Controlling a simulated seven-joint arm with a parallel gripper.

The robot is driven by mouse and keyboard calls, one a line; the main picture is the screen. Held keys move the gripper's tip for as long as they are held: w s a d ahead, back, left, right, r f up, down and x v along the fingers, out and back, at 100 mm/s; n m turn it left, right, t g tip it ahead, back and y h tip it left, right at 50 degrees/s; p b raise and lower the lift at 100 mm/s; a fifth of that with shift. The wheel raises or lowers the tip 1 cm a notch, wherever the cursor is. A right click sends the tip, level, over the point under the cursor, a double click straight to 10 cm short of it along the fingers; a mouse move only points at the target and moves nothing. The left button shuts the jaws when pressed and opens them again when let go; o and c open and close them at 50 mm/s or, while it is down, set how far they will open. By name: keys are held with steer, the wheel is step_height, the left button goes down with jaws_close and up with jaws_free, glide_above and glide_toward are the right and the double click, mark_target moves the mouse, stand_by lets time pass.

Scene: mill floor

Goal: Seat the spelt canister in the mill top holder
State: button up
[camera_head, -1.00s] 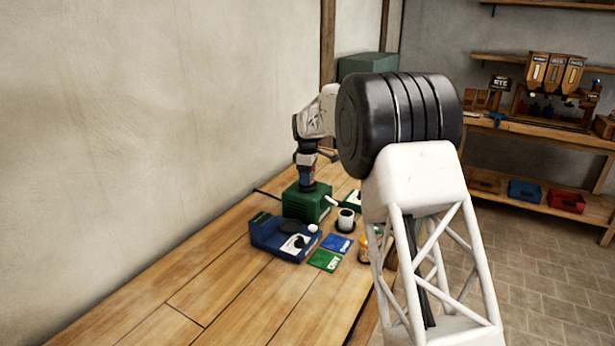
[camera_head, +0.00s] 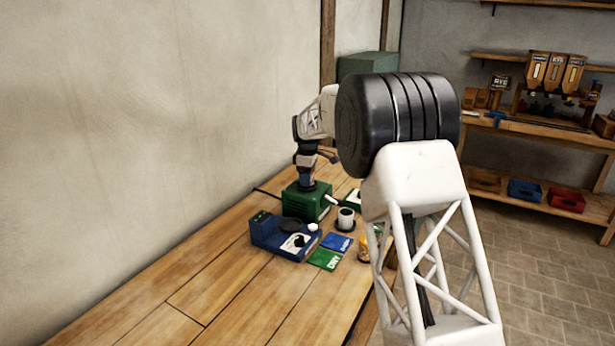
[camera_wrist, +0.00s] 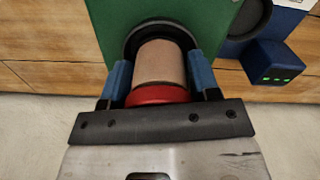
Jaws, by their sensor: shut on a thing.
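In the wrist view, a tan cylindrical canister (camera_wrist: 160,66) with a red band (camera_wrist: 157,95) at its near end is between the two blue fingers of my gripper (camera_wrist: 158,80). The gripper is shut on it. The canister's far end is at the dark round holder (camera_wrist: 132,40) on top of the green mill (camera_wrist: 92,15); I cannot tell how deep it sits. In the head view, my gripper (camera_head: 307,180) is directly above the green mill (camera_head: 306,204), and the canister is mostly hidden there. No spelt label is readable.
A blue scale-like device (camera_head: 284,240) stands in front of the mill. A cup (camera_head: 345,218), a blue card (camera_head: 337,242), a green card (camera_head: 324,260) and a jar (camera_head: 364,248) are to its right. The wooden table (camera_head: 200,295) is clear in front. A wall runs along the left.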

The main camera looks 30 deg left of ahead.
steer(key=shift+f, duration=0.15)
steer(key=o, duration=0.8)
steer(key=shift+c, duration=0.2)
steer(key=shift+r, duration=5.45)
